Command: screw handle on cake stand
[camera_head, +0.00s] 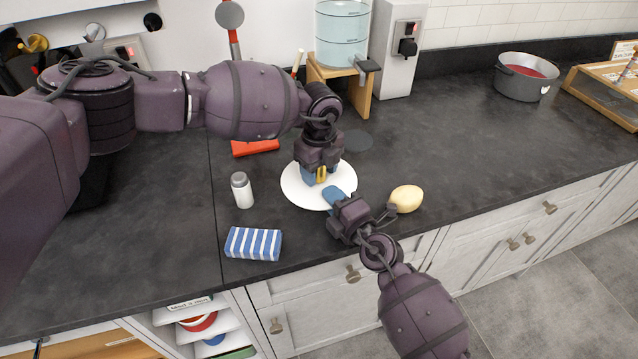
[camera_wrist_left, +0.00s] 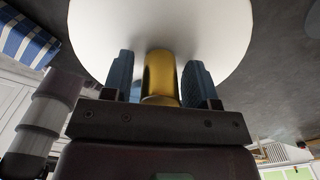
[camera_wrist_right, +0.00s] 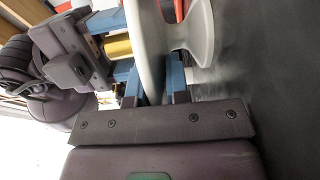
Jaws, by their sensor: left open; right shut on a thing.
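The white round cake stand (camera_head: 298,196) sits on the dark counter; its plate also fills the top of the left wrist view (camera_wrist_left: 205,30). A gold handle (camera_wrist_left: 161,76) stands at the plate's middle; I cannot tell whether it is threaded in. My left gripper (camera_head: 319,176) points down over the plate, with its open blue fingers on either side of the handle and small gaps showing. My right gripper (camera_head: 336,194) is shut on the plate's near right rim. In the right wrist view the plate (camera_wrist_right: 152,50) is edge-on between the fingers, with the white foot beside it.
A yellow lemon (camera_head: 406,199) lies right of my right gripper, close to it. A red object (camera_head: 255,148) lies behind. The counter further right is clear up to the grey pot (camera_head: 524,80).

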